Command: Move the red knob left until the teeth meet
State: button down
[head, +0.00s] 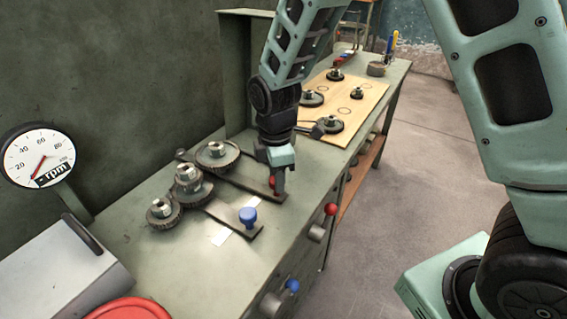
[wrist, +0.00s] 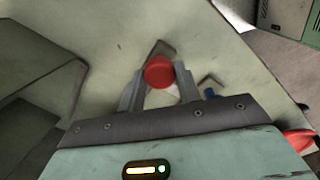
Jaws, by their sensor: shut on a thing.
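The red knob (head: 272,183) stands at the near end of a dark flat lever (head: 236,177) on the grey-green bench. My gripper (head: 277,182) reaches down over it and is shut on it. In the wrist view the red knob (wrist: 159,72) sits between the two fingers. A toothed gear (head: 217,155) with a metal hub is at the lever's far part. To its left are a stacked gear (head: 189,186) and a smaller gear (head: 163,213). From this angle I cannot tell whether the teeth touch.
A blue knob (head: 248,216) stands on a second lever, left of my gripper. A red-ended handle (head: 330,209) and a blue-ended handle (head: 291,287) stick out from the bench front. A dial marked rpm (head: 38,155) is at left. A wooden board (head: 345,100) holds several gears farther back.

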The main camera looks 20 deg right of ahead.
jog(key=s+a, duration=0.1)
jog(key=s+a+m, duration=0.1)
jog(key=a, duration=0.1)
jog(key=c, duration=1)
grip_release()
jog(key=shift+o, duration=0.2)
notch_tip(320, 180, up, 18)
jog(key=shift+f+p, duration=0.25)
jog(key=shift+p, duration=0.1)
jog(key=shift+d, duration=0.1)
